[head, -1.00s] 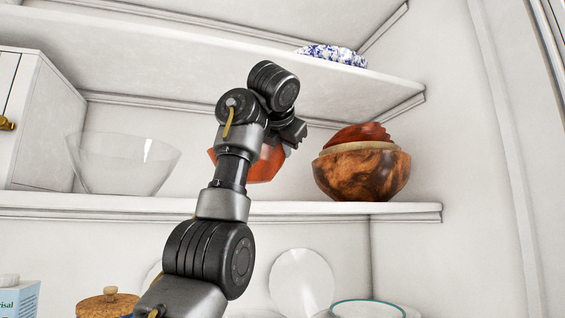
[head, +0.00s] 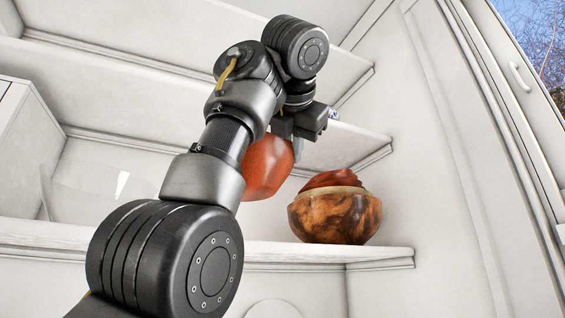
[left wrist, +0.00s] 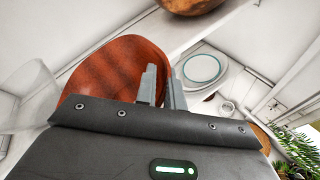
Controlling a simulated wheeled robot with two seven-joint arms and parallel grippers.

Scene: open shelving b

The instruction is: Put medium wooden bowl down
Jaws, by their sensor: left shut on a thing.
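My left gripper (head: 298,148) is shut on the rim of a reddish-brown wooden bowl (head: 266,168), which I take to be the medium wooden bowl. The bowl hangs tilted in the air, left of the other bowls and partly hidden behind my arm. In the left wrist view the bowl (left wrist: 112,68) lies on the left side of the fingers (left wrist: 160,90). My right gripper is not in view.
A burl-patterned wooden bowl (head: 335,218) with a lighter rim and a reddish piece in it stands near the right end of the shelf (head: 375,256). A clear glass bowl (head: 85,190) stands at left. Another shelf (head: 130,65) is above. Plates (left wrist: 203,68) show below.

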